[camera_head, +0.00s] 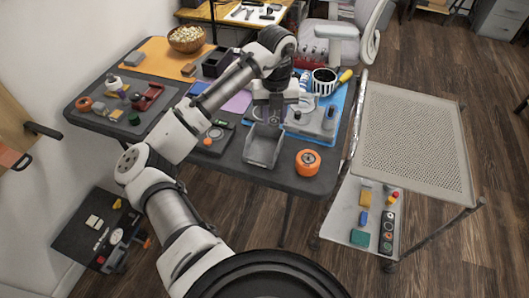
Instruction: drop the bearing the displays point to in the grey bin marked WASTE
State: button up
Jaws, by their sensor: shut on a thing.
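My gripper (270,117) points down over the back end of an open grey bin (263,150) near the front edge of the dark table. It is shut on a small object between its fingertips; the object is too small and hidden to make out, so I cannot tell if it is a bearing. The bin's inside looks empty where it shows. I cannot read any marking on it. Small devices stand on the table left of the bin (213,137) and on the blue mat at right (328,118); I cannot read any display.
An orange roll (307,162) sits right of the bin. A dark tray of parts (130,103) lies at left, a wooden bowl (186,39) at the back. A perforated cart (412,135) stands at right.

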jog(key=shift+a, duration=0.5)
jog(key=shift+f, duration=0.25)
notch_tip(320, 180, down, 6)
jog(key=b, duration=0.5)
jog(key=shift+r, duration=0.2)
jog(key=o, duration=0.8)
jog(key=shift+r, duration=0.1)
notch_tip(320, 180, up, 14)
jog(key=shift+f, duration=0.1)
